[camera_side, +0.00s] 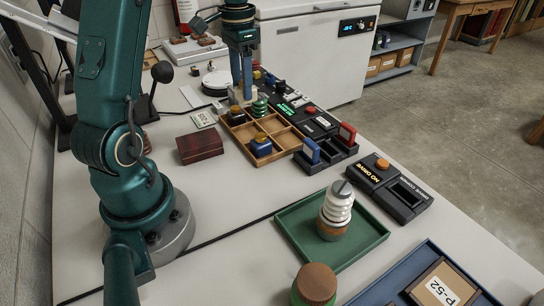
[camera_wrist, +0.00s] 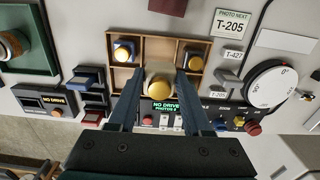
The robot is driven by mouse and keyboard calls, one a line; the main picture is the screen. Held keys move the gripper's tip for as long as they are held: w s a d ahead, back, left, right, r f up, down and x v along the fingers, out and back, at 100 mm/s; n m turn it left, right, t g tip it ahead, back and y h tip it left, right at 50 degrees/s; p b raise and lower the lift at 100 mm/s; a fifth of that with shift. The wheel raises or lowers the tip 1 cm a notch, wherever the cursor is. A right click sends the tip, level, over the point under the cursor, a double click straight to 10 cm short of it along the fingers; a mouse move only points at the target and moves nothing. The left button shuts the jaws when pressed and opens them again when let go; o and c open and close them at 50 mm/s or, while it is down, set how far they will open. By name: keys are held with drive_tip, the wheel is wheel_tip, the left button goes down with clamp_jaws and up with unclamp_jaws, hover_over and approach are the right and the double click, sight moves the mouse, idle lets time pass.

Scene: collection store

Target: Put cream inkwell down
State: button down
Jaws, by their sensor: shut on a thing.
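My gripper (camera_side: 241,92) is shut on the cream inkwell (camera_side: 236,97), which shows as a small pale shape at the far end of the wooden compartment tray (camera_side: 291,147). In the wrist view my gripper (camera_wrist: 158,98) has a finger on each side of the inkwell's round yellow cap (camera_wrist: 160,86), in front of the tray's lower edge. I cannot tell whether its base touches anything. A blue inkwell (camera_side: 261,146) stands in the near left compartment.
Black control boxes (camera_side: 318,122) run close along the tray's right side. A dark red box (camera_side: 200,146) lies to its left. A green tray (camera_side: 283,225) with a white ribbed object (camera_side: 337,206) stands nearer. Some tray compartments look empty.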

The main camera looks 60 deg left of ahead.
drive_tip(key=s+a, duration=0.2)
drive_tip(key=a, duration=0.4)
drive_tip(key=w+d+f, duration=0.2)
drive_tip(key=w, duration=0.1)
drive_tip(key=w+d+f, duration=0.2)
drive_tip(key=w, duration=0.1)
drive_tip(key=w+d+f, duration=0.1)
drive_tip(key=w+d, duration=0.1)
drive_tip(key=w, duration=0.1)
drive_tip(key=shift+d+f, duration=0.15)
drive_tip(key=shift+f, duration=2.3)
drive_tip(key=shift+f, duration=0.15)
drive_tip(key=shift+c, duration=1.7)
unclamp_jaws()
